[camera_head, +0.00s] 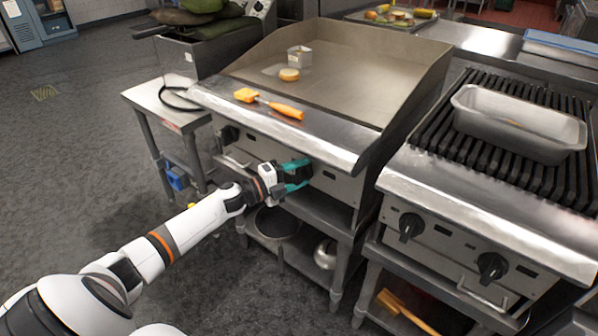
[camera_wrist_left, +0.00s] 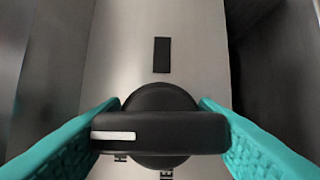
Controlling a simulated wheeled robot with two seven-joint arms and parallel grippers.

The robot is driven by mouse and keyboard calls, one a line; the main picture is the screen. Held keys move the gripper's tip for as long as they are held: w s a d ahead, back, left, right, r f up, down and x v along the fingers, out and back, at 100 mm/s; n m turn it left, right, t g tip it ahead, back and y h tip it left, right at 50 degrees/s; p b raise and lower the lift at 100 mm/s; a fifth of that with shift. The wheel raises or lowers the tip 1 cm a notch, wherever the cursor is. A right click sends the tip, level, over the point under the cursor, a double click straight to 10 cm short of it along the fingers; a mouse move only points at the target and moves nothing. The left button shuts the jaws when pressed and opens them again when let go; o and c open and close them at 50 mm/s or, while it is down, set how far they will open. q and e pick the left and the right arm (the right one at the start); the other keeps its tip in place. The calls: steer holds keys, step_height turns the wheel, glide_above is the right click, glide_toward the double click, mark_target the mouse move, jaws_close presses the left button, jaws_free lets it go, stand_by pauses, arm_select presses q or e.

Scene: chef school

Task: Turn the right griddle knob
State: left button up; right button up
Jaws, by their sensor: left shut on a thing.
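The griddle (camera_head: 365,60) stands in the middle of the head view with its steel front panel facing me. My left gripper (camera_head: 297,175) is at the right end of that panel, with teal fingers around the right griddle knob. In the left wrist view the black knob (camera_wrist_left: 160,132) sits between the two teal fingertips, its bar lying level with a white mark at the left end. The left gripper (camera_wrist_left: 160,130) is shut on the bar's ends. The left griddle knob (camera_head: 229,134) shows at the panel's left end. My right gripper is not in view.
An orange-handled brush (camera_head: 270,103) lies on the griddle's front ledge. A grill with black knobs (camera_head: 411,226) and a metal pan (camera_head: 520,125) stands at right. Floor at left is clear.

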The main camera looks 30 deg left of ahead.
arm_select(q)
steer(key=shift+f+m, duration=0.1)
steer(key=shift+m, duration=0.2)
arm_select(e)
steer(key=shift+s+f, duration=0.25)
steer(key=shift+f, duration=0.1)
arm_select(q)
steer(key=o, duration=1)
steer(key=shift+p+v, duration=0.4)
steer(key=shift+v, duration=5.6)
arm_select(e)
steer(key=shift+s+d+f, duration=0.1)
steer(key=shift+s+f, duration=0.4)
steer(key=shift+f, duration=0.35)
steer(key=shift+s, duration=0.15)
